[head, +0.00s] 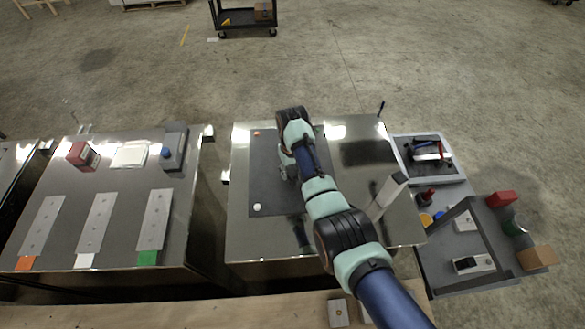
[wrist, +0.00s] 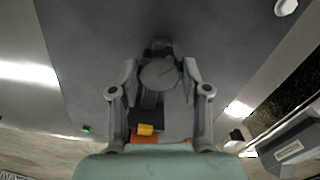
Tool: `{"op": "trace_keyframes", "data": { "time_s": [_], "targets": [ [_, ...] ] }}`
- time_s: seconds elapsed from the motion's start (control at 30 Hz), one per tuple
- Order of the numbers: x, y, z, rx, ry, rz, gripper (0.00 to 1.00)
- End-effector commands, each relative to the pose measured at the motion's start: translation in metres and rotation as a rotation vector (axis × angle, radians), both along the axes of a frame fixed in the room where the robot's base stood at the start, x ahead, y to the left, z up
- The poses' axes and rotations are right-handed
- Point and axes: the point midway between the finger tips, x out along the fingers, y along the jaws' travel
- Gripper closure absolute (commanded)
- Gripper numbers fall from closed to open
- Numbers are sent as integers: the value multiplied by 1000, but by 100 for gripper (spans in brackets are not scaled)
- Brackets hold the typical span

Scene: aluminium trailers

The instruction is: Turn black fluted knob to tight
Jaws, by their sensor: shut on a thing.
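The fluted knob (wrist: 160,74) shows in the wrist view as a dark grey round top between my fingertips. My gripper (wrist: 161,68) is shut on it, one finger on each side. The knob sits over a dark grey mat or panel (wrist: 105,40). In the head view my gripper (head: 287,170) is low over the same dark panel (head: 275,200) on the middle metal table. The knob is hidden there by my arm. I cannot make out any tight mark or the knob's turn angle.
A cluttered side bench (head: 455,290) lies further right. The left table (head: 70,190) holds metal plates.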

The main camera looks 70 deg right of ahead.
Motion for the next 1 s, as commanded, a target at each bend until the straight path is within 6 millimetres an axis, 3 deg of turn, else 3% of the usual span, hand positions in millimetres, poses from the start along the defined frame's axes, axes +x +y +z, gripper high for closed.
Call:
{"op": "trace_keyframes", "data": {
  "time_s": [1.0],
  "targets": [
    [0, -1, 1, -2, -1, -961, 88]
  ]
}}
